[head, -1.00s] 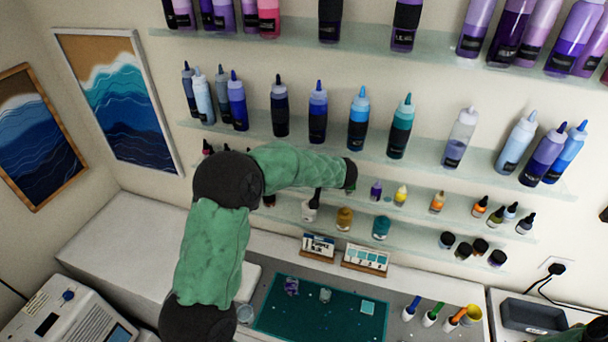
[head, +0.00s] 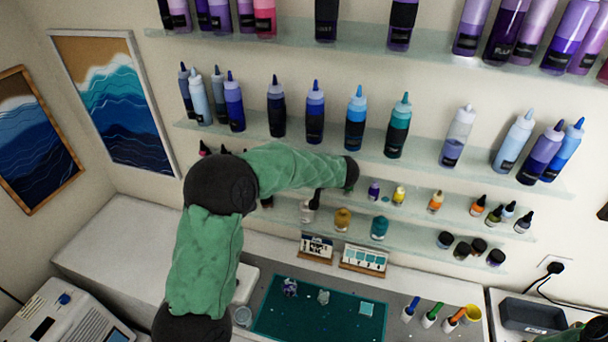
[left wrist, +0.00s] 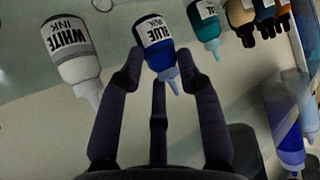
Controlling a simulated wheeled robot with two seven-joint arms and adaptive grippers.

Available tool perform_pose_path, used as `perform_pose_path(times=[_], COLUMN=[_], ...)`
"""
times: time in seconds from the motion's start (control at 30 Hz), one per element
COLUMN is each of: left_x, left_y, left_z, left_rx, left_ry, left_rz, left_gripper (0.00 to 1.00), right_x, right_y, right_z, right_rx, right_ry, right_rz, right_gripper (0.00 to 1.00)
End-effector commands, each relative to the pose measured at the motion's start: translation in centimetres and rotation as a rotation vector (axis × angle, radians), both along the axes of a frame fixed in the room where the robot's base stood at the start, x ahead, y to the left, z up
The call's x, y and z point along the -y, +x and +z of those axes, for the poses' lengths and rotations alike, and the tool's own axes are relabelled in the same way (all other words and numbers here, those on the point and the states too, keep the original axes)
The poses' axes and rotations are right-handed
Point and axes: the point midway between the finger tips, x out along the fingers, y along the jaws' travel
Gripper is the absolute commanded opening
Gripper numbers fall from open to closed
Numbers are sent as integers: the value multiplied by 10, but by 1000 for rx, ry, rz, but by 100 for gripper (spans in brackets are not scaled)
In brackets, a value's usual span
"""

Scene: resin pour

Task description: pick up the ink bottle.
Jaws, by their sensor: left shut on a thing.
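In the left wrist view my left gripper (left wrist: 160,64) is shut on a small blue ink bottle (left wrist: 156,44), its label reading BLUE INK. The bottle is between the fingers, with its pale blue nozzle pointing down in the picture. A white ink bottle (left wrist: 72,52) is to the left of it and clear of the fingers. A teal bottle (left wrist: 207,24) is to the right. In the head view my arm hides most of the gripper and the held bottle. Whether the bottle is clear of the shelf cannot be told.
The lower shelf (head: 408,236) carries small bottles and jars close to my gripper, including a yellow bottle (head: 399,195) and a mustard jar (head: 342,219). A shelf of tall bottles (head: 425,168) is just above. Below are two small cards and a green mat (head: 335,315) on the counter.

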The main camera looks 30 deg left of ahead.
Motion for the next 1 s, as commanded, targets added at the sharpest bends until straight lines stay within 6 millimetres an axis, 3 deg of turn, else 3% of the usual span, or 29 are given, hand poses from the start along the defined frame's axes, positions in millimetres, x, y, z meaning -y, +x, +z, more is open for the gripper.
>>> perform_pose_path(times=[0.6, 1.0], left_x=[91, 109], left_y=[-55, -67], left_z=[55, 67], left_rx=[3, 0], left_ry=[-1, 0], left_rz=[-4, 0], left_gripper=[4, 4], right_x=[0, 0], right_y=[0, 0], right_z=[-38, -42], right_rx=[0, 0], right_ry=[0, 0], right_rz=[0, 0], right_gripper=[92, 92])
